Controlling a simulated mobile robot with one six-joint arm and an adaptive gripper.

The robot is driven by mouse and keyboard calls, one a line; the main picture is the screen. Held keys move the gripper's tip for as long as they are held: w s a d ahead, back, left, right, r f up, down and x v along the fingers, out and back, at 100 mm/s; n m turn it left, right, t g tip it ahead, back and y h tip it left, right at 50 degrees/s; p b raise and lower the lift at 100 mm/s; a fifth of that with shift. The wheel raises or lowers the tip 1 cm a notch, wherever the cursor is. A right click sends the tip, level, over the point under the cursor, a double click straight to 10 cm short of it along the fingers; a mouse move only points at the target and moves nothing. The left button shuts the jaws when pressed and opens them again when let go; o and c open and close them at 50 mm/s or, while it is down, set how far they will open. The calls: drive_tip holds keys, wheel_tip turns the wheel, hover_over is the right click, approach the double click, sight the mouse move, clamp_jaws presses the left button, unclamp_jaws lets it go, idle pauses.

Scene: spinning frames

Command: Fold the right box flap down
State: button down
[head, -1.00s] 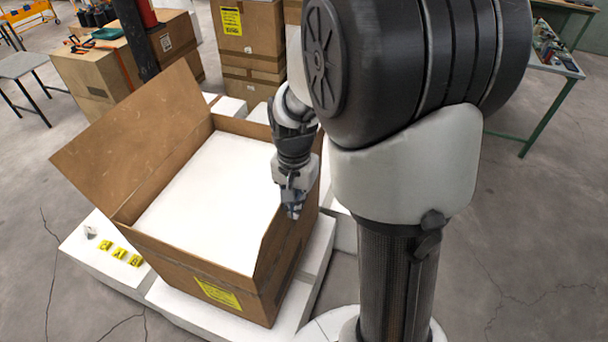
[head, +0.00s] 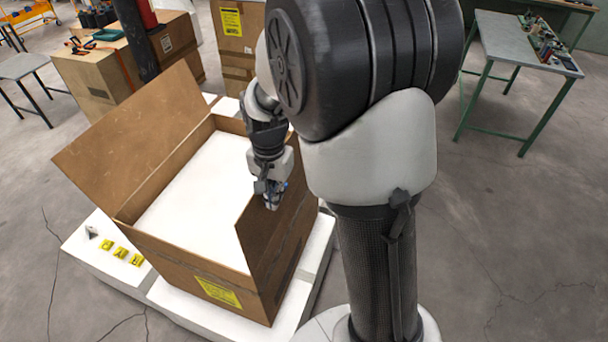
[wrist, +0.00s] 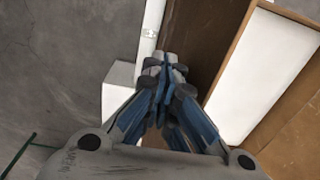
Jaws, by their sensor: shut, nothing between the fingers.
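The open cardboard box (head: 190,262) stands on a low white platform, with a flat white surface (head: 195,185) inside. In the wrist view the shut fingers (wrist: 167,66) are over the brown flap (wrist: 206,40), with the white inside (wrist: 262,70) to the right. The left flap (head: 130,145) is raised, tilted outward.
The white platform (head: 100,255) under the box carries yellow markers (head: 121,253). More cardboard boxes (head: 240,50) stand behind. A green-legged table (head: 500,45) is at the back right. The floor on the right is clear.

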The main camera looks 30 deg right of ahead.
sight(260, 198)
drive_tip(key=w+a, duration=0.1)
drive_tip(key=w+a+f, duration=0.1)
drive_tip(key=a, duration=0.1)
drive_tip(key=shift+w+f, duration=0.15)
drive_tip(key=shift+f, duration=0.15)
drive_tip(key=shift+w+a+f, duration=0.15)
drive_tip(key=shift+w, duration=0.45)
drive_tip(key=w+a, duration=0.1)
drive_tip(key=w+a+p, duration=0.1)
drive_tip(key=w, duration=0.1)
drive_tip(key=w+a, duration=0.1)
drive_tip(key=shift+w+a+f, duration=0.25)
drive_tip(key=shift+w+f, duration=0.05)
drive_tip(key=shift+w, duration=0.05)
